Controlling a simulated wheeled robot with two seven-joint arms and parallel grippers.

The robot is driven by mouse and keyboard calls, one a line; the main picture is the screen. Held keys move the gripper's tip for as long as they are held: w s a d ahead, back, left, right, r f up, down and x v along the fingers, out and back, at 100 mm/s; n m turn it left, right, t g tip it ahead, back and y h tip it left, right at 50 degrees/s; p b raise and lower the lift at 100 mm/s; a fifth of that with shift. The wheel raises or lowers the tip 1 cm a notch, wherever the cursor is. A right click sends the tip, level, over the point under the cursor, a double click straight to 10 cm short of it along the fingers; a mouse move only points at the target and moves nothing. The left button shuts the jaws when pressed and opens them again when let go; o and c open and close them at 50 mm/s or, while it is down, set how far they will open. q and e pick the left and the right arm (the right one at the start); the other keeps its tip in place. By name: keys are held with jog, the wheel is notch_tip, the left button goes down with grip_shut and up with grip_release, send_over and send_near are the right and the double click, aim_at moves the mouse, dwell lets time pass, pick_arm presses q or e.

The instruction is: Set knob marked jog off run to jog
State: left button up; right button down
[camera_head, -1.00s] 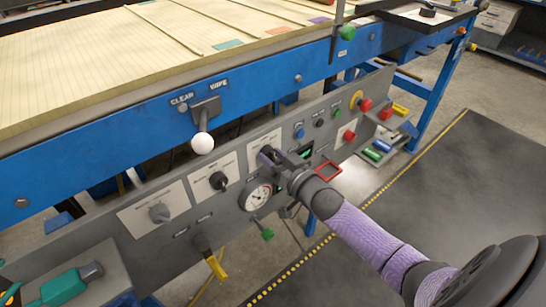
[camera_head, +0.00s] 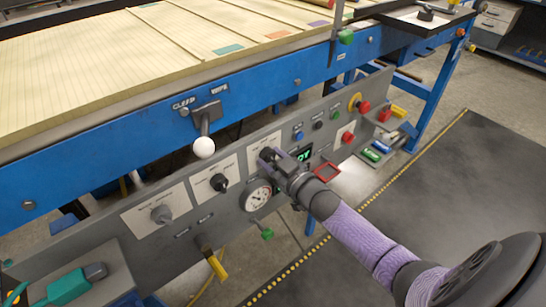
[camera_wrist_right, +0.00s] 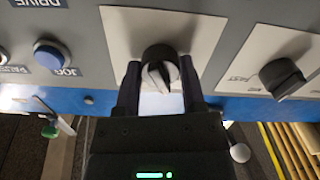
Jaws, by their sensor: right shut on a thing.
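My right gripper (camera_head: 268,158) is at the grey control panel. Its two fingers stand on either side of a black rotary knob (camera_wrist_right: 160,69), shut on it. The knob sits on a white label plate (camera_wrist_right: 118,33) whose lettering I cannot read, so its marked position is unclear. In the head view my fingers hide this knob, and part of its plate (camera_head: 254,150) shows beside them. A pale pointer line shows on the knob in the wrist view. My left gripper is not in view.
Left along the panel are another black knob (camera_head: 219,182) and a grey knob (camera_head: 161,214) on white plates. A gauge (camera_head: 257,196) is below my gripper. A lit display (camera_head: 304,154), a red frame (camera_head: 327,170) and a red button (camera_head: 347,137) are to the right. A white-ball lever (camera_head: 203,147) stands above.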

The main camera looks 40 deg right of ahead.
jog(key=shift+n, duration=1.4)
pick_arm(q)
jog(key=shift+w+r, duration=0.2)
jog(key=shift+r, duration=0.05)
pick_arm(e)
jog(key=shift+n, duration=0.5)
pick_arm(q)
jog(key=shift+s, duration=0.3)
